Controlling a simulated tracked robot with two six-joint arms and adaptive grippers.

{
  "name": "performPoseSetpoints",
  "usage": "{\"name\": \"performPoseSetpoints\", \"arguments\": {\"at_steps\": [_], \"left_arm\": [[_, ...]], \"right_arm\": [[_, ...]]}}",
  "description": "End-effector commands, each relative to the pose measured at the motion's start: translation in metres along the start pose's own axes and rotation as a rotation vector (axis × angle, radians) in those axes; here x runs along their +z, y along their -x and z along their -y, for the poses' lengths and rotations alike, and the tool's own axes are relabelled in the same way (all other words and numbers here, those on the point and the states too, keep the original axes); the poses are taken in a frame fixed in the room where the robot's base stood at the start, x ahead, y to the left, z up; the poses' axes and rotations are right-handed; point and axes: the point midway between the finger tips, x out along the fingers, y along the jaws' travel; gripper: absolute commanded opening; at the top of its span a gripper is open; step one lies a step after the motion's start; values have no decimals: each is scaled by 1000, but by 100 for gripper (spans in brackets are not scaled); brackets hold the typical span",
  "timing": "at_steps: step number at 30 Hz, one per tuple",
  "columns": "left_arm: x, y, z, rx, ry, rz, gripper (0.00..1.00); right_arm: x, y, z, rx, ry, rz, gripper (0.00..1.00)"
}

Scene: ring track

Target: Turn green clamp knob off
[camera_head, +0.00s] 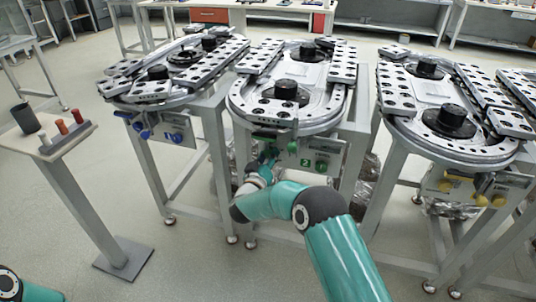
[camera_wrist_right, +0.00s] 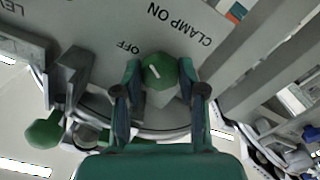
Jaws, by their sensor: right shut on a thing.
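The green clamp knob (camera_wrist_right: 160,71) sits on a grey panel (camera_wrist_right: 190,18) between the words OFF and CLAMP ON in the right wrist view. A short white mark on its face is slanted. My right gripper (camera_wrist_right: 160,80) is shut on this knob, one finger on each side. In the head view my right gripper (camera_head: 267,165) is at the front panel of the middle ring track (camera_head: 290,80), and it and the wrist partly hide that panel. My left gripper is out of the picture.
Another green knob (camera_wrist_right: 45,131) stands at left in the wrist view, near a metal bracket. Ring tracks with blue knobs (camera_head: 177,137) and yellow knobs (camera_head: 445,184) flank the middle one. A small stand (camera_head: 52,148) holds red and dark cylinders at left. Open floor lies in front.

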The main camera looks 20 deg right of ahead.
Motion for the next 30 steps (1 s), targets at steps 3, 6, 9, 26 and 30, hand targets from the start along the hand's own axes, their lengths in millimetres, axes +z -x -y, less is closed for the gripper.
{"name": "performPoseSetpoints", "arguments": {"at_steps": [3,6,9,26,30], "left_arm": [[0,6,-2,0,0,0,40],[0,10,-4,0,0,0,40],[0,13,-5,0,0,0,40],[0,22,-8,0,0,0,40],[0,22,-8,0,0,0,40]], "right_arm": [[-1,0,-1,0,112,2,6],[-1,0,-1,0,206,1,6],[-1,0,-1,0,294,1,6],[0,0,1,-4,581,0,6],[0,0,1,-4,594,-1,6]]}}
